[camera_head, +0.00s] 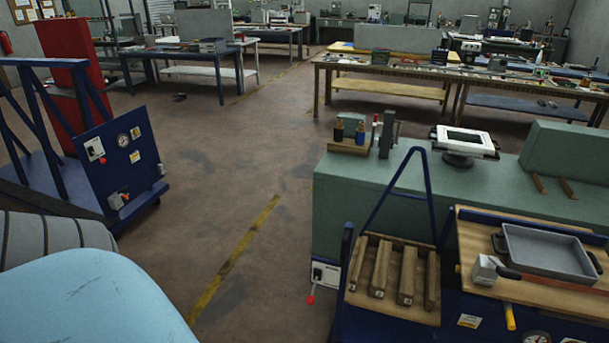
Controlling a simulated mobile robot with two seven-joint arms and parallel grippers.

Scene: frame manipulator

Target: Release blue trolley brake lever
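A blue trolley (95,165) with a slanted blue frame and a red upright panel (75,85) stands at the left. Its front plate carries a white lever box (95,149) with a small red tip, and a grey lever unit (118,200) with red on it sits low near its base. A second blue framed cart (427,180) stands at the lower right. A white box on its left side bears a lever with a red tip (311,299) pointing down. Neither of my grippers is in view.
A light blue rounded shape and a grey ribbed one cover the lower left corner. Green bench (335,200) stands at the right, with a grey tray (545,250) on the cart in front. Open floor (240,190) with a yellow line (235,255) lies between trolley and bench.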

